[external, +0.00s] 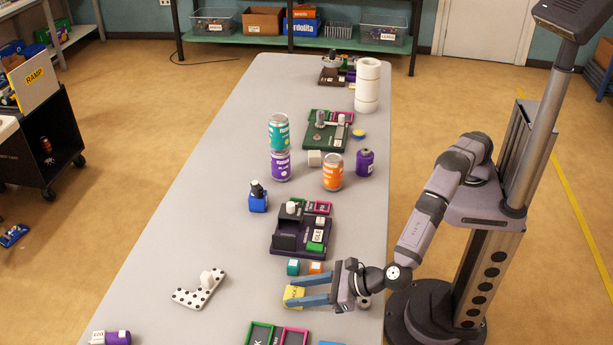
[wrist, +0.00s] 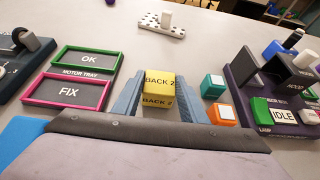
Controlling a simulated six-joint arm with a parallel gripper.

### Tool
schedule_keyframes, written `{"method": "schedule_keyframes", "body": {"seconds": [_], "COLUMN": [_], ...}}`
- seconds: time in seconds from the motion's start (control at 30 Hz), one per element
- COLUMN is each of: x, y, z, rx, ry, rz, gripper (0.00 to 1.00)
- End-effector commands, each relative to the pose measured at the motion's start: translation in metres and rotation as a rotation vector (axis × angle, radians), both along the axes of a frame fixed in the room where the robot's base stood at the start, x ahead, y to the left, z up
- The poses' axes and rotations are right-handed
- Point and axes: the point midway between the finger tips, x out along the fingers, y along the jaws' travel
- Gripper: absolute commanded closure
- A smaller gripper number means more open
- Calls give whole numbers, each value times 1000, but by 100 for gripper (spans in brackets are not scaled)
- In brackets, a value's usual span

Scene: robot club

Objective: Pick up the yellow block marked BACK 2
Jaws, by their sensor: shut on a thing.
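The yellow block marked BACK 2 (wrist: 159,88) is between the two blue fingers of my gripper (wrist: 160,103) in the wrist view, with its lettering on the top and near faces. In the external view the yellow block (external: 293,296) shows beyond the fingers of my gripper (external: 306,294), low over the grey table. My gripper is shut on the block. I cannot tell whether the block touches the table.
A teal block (external: 293,267) and an orange block (external: 316,267) stand close beside the fingers. A purple device (external: 288,240) is behind them. Green and pink trays (wrist: 88,60) lie on the other side. A white dotted piece (external: 199,290) lies farther off, with bare table between.

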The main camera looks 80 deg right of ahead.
Motion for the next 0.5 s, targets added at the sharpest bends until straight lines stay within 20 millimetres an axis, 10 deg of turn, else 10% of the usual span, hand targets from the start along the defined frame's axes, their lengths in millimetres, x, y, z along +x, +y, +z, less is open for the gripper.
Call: {"method": "schedule_keyframes", "body": {"seconds": [0.5], "x": [0], "y": [0], "z": [73], "rx": [5], "ry": [-3], "rz": [0], "gripper": [85]}}
